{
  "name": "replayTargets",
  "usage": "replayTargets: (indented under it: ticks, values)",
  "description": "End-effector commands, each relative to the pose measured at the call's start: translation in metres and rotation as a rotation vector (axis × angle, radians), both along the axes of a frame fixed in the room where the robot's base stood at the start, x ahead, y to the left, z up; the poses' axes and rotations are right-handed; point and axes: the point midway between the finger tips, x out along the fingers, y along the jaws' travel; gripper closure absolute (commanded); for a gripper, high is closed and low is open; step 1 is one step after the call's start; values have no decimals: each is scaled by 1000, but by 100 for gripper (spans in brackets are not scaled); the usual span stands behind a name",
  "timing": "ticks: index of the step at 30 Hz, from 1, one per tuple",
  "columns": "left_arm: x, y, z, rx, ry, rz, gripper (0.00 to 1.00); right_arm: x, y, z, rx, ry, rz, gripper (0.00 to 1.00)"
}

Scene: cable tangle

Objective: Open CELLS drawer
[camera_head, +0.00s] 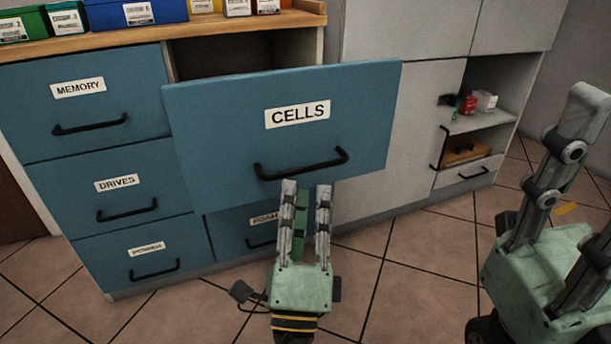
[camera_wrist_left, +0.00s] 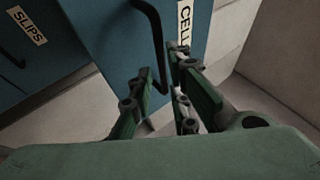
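The blue CELLS drawer (camera_head: 215,130) stands pulled out of the cabinet in the head view, with a dark gap above and behind its front. Its black handle (camera_head: 302,166) runs across the lower front. My left gripper (camera_head: 306,187) is just below the handle, with its two fingers apart and nothing seen between them. In the left wrist view the fingers (camera_wrist_left: 167,80) are spread, and the handle (camera_wrist_left: 157,45) lies just beyond them; contact cannot be told. My right gripper (camera_head: 590,165) is at the right edge, fingers wide apart and partly cut off.
Blue drawers labelled MEMORY (camera_head: 90,115) and DRIVES (camera_head: 150,180) are closed at left. Coloured bins (camera_head: 135,14) stand on the wooden top (camera_head: 235,24). A grey cabinet with an open shelf (camera_head: 480,122) is at right. Tiled floor (camera_head: 395,275) is clear between my grippers.

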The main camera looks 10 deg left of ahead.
Motion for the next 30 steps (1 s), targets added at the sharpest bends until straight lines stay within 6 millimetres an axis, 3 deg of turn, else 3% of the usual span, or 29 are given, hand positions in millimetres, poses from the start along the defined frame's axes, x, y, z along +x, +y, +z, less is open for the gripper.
replayTargets:
  ticks: [6, 11, 27, 30]
  values:
    - [-36, -5, -22, 3, 3, -2, 84, 0, 0, 0, 1, -1, 0, 60]
    - [-49, -6, -30, 1, 1, 1, 84, 0, 0, 0, 1, -1, 0, 60]
    - [-52, -6, -31, -1, 1, 1, 84, 0, 0, 1, 1, -1, 0, 60]
    - [-48, -8, -32, -1, 21, -6, 84, 10, 2, 4, -6, 25, -2, 60]
